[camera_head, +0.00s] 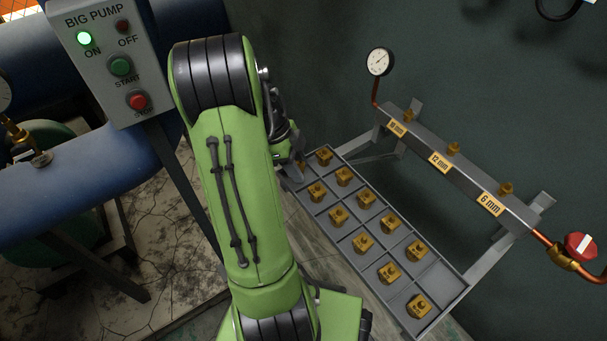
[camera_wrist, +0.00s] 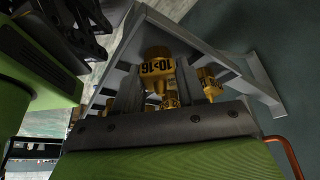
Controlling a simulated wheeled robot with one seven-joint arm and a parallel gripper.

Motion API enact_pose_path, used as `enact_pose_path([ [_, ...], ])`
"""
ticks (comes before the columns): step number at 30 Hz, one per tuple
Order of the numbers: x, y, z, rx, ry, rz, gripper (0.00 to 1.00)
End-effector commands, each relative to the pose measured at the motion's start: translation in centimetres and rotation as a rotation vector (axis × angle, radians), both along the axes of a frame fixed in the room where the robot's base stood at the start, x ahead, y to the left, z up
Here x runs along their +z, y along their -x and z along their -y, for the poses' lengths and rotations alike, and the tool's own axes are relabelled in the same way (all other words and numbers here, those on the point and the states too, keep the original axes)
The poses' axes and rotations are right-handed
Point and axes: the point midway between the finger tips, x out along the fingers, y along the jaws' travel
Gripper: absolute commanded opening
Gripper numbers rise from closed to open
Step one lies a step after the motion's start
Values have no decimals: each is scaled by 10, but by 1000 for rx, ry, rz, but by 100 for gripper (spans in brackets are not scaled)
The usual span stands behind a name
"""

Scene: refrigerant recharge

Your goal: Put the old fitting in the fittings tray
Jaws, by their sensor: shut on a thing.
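My gripper (camera_wrist: 158,85) is shut on a brass fitting (camera_wrist: 158,67) marked "10>16", seen between the two dark fingers in the wrist view. In the head view my gripper (camera_head: 291,166) is at the far left corner of the grey fittings tray (camera_head: 352,258), mostly hidden behind my green arm. The tray has compartments, and many hold brass fittings (camera_head: 362,243). A compartment at the near right (camera_head: 442,281) looks empty. Other brass fittings (camera_wrist: 210,84) show beyond the held one in the wrist view. I cannot tell whether the held fitting touches the tray.
A grey manifold (camera_head: 460,172) with 16 mm, 12 mm and 6 mm labels stands right of the tray. A gauge (camera_head: 379,61) rises at its far end and a red valve (camera_head: 580,246) is at its near end. The pump control box (camera_head: 112,60) stands at the left.

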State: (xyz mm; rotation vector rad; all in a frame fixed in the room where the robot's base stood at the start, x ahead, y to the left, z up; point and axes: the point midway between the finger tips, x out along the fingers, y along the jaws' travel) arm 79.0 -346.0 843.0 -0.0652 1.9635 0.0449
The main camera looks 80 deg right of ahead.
Motion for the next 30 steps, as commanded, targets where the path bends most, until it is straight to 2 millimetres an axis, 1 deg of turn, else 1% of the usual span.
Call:
enact_pose_path([
  [1,-7,0,-1,-3,0,0,6],
  [2,-6,0,-1,-3,1,0,1],
  [6,-3,0,0,-3,1,0,0],
  [10,-7,0,0,-2,1,0,0],
  [11,-7,0,0,-2,1,0,42],
  [15,-6,0,0,-2,1,0,63],
  [16,-6,0,0,-2,1,0,66],
  [24,-6,0,-1,-2,-1,-1,66],
  [26,-3,0,-1,-2,-1,-1,66],
  [28,6,0,0,0,-1,0,66],
  [30,22,1,2,4,2,0,66],
])
